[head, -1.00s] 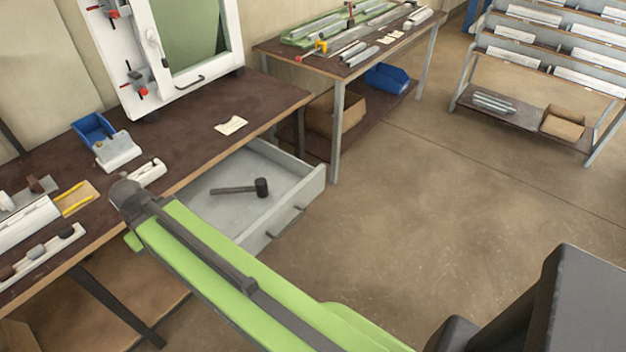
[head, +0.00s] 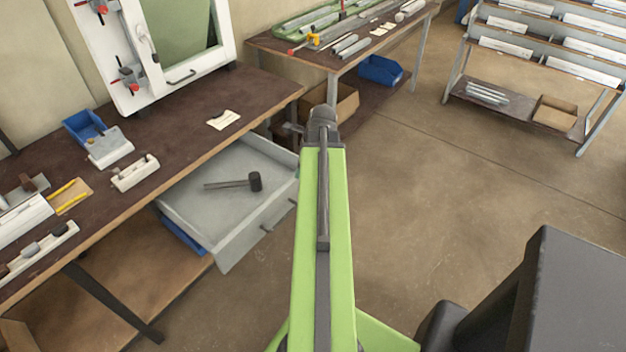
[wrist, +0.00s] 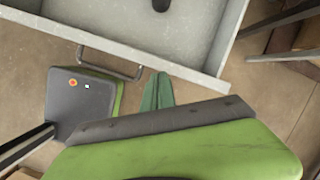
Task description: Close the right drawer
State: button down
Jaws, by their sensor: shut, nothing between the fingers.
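The right drawer (head: 228,215) is pulled out from under the brown workbench, in the head view. It is a grey open box with a bar handle (head: 277,217) on its front panel. A black mallet (head: 235,183) lies inside it. In the wrist view the drawer's front panel (wrist: 185,70) and handle (wrist: 112,62) cross the upper part. My gripper (wrist: 158,92) shows there as green fingers, shut and empty, just outside the front panel and right of the handle. I cannot tell whether they touch the panel.
The workbench (head: 190,122) holds a white clamp frame, a blue bin (head: 84,127) and small fixtures. A second table (head: 300,52) stands behind, with a cardboard box (head: 335,103) and blue bin on its lower shelf. A rack stands back right. Floor between is clear.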

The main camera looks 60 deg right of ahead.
jog(key=s+d+m+h, duration=0.1)
jog(key=s+d+m, duration=0.6)
jog(key=s, duration=0.2)
jog(key=w+f+b, duration=0.8)
jog(key=b, duration=0.1)
jog(key=shift+d+f+t, duration=0.25)
jog(key=shift+f+t, duration=0.1)
jog(key=shift+t, duration=0.05)
jog(key=shift+w, duration=0.1)
